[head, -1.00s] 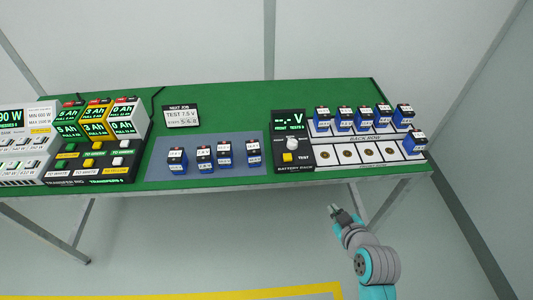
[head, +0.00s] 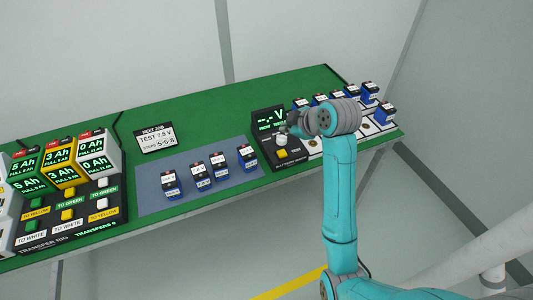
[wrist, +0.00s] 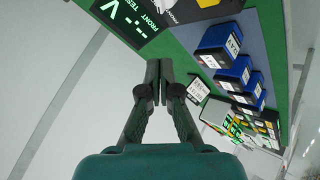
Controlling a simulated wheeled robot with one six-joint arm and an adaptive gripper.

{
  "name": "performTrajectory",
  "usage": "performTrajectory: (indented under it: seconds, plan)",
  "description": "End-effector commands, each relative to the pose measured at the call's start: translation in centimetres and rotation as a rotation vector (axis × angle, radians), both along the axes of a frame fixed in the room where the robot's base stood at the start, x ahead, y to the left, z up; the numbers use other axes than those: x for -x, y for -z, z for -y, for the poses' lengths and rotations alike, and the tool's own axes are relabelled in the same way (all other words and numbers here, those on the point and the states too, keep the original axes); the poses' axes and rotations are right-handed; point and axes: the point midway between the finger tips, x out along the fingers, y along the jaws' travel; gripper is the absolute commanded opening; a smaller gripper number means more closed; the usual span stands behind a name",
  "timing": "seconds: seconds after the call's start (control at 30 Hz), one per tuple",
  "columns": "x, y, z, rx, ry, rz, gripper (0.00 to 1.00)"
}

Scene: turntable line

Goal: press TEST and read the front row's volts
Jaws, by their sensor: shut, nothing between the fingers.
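The battery rack's tester panel stands at the right of the table in the head view. Its dark display (head: 270,118) shows dashes and a V; it also shows upside down in the wrist view (wrist: 128,24). The yellow TEST button (head: 281,154) is below a white knob (head: 281,139). My gripper (head: 287,130) is shut and empty, near the knob and display; its exact height is unclear. The closed fingers (wrist: 158,72) show in the wrist view. In the front row, a blue battery (head: 382,115) sits at the right end; my arm hides part of this row.
Several blue batteries (head: 366,93) fill the back row, partly behind my arm. Loose batteries (head: 220,165) stand on a grey mat (head: 152,203). A card (head: 156,138) reads TEST 7.5 V. The transfer rig (head: 75,215) is at the left.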

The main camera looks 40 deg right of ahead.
Motion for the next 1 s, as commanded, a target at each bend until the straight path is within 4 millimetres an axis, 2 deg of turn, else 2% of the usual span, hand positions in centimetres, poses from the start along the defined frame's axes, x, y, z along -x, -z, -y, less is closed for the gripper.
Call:
performTrajectory:
  seconds: [0.2,0.57,0.77,1.0]
  plan:
    - [-0.1,-0.8,0.6,0.012,-0.013,-0.009,0.0]
    - [-0.1,-0.6,0.5,0.012,-0.013,-0.01,0.0]
    - [0.0,1.0,0.5,0.01,-0.013,-0.012,0.0]
    - [0.0,4.1,0.5,0.01,-0.012,-0.012,0.0]
